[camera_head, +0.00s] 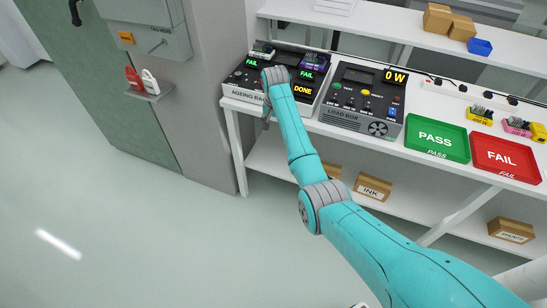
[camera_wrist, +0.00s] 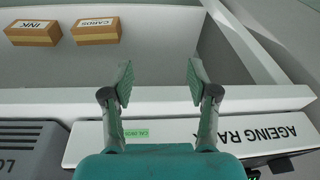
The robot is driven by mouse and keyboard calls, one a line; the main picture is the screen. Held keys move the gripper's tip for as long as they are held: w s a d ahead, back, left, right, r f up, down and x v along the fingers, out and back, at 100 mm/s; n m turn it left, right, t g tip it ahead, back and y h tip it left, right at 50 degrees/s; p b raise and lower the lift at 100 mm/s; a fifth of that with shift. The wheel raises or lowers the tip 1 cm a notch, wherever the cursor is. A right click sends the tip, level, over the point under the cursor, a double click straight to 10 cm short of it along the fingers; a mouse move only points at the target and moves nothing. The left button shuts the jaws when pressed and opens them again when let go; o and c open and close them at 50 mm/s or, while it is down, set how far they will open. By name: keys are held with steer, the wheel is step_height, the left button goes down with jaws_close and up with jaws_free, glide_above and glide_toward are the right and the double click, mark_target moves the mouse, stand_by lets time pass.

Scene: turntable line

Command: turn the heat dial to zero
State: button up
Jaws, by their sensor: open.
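I cannot make out a dial clearly labelled for heat in either view.
A green PASS tray (camera_head: 436,128) and a red FAIL tray (camera_head: 506,148) lie on the bench at the right. Several cartons, including an INK box (camera_head: 373,187), sit on the lower shelf.

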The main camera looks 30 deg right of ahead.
steer(key=s+a+f+t, duration=0.1)
steer(key=s+f, duration=0.1)
steer(key=f, duration=0.3)
steer(key=s+a+f+n, duration=0.1)
steer(key=s+a+f, duration=0.1)
steer(key=f, duration=0.4)
steer(key=shift+s+a+t, duration=0.3)
steer(key=shift+s+t, duration=0.1)
steer(key=shift+s, duration=0.3)
steer(key=s+a+f+n+t, duration=0.1)
steer(key=s+a+f, duration=0.2)
steer(key=s+f, duration=0.35)
steer(key=s+a+f+n+t, duration=0.1)
steer(key=s+a+f+t, duration=0.2)
steer(key=s, duration=0.6)
steer(key=s+a+n+t, duration=0.1)
steer(key=s+a, duration=0.2)
steer(key=s, duration=0.5)
steer(key=s+a+n+t, duration=0.1)
steer(key=s+a, duration=0.1)
steer(key=s, duration=0.5)
steer(key=s+a+r+n+t, duration=0.2)
steer(key=s+r, duration=1)
steer(key=r, duration=0.2)
steer(key=s+a+r+n+t+y, duration=0.1)
steer(key=s+a+r+n+t, duration=0.1)
steer(key=s+r, duration=1.1)
steer(key=shift+s+r+t, duration=0.25)
steer(key=shift+r+t, duration=0.3)
steer(key=shift+t, duration=0.05)
